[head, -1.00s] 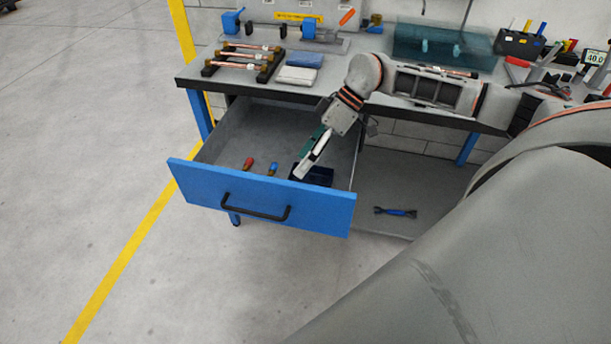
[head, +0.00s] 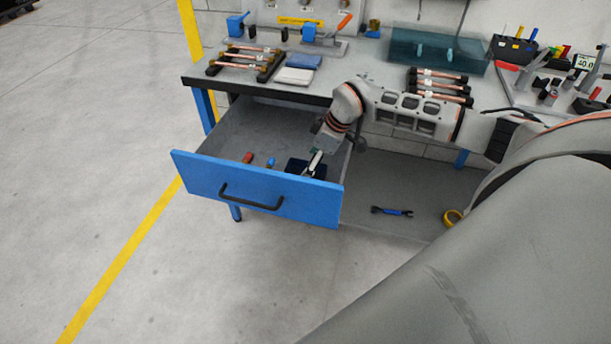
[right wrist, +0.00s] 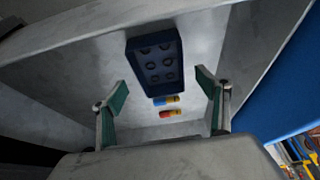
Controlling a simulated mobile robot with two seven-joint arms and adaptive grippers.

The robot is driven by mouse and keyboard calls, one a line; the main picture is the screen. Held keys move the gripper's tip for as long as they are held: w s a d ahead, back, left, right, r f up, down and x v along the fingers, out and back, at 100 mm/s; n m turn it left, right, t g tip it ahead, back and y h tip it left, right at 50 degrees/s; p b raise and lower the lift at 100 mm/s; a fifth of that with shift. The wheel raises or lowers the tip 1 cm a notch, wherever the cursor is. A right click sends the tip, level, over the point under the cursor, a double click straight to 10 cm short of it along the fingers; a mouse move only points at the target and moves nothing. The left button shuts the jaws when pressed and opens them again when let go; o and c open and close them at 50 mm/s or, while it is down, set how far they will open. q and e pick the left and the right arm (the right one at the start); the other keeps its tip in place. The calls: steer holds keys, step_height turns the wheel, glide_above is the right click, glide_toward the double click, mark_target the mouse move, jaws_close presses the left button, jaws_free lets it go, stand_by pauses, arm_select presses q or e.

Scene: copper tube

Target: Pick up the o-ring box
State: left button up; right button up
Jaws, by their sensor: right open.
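The o-ring box (head: 297,166) is a small dark blue box inside the open drawer, towards its right side. In the right wrist view the box (right wrist: 154,58) shows round dark rings in several compartments. My right gripper (head: 313,165) reaches down into the drawer at the box and partly covers it in the head view. In the right wrist view my right gripper (right wrist: 163,88) is open with its two green-padded fingers apart. The box appears beyond the fingertips, with nothing between the fingers. My left gripper is in neither view.
The drawer's blue front (head: 255,190) and side walls surround the box. A red-handled item (head: 248,157) and a blue-handled item (head: 270,163) lie left of it. The workbench (head: 360,75) overhangs the drawer's back. A blue tool (head: 392,211) lies on the lower shelf.

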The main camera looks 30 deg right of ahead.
mark_target(295, 166)
steer(key=x, duration=0.4)
steer(key=c, duration=1.2)
steer(key=shift+r, duration=0.15)
steer(key=shift+c, duration=0.2)
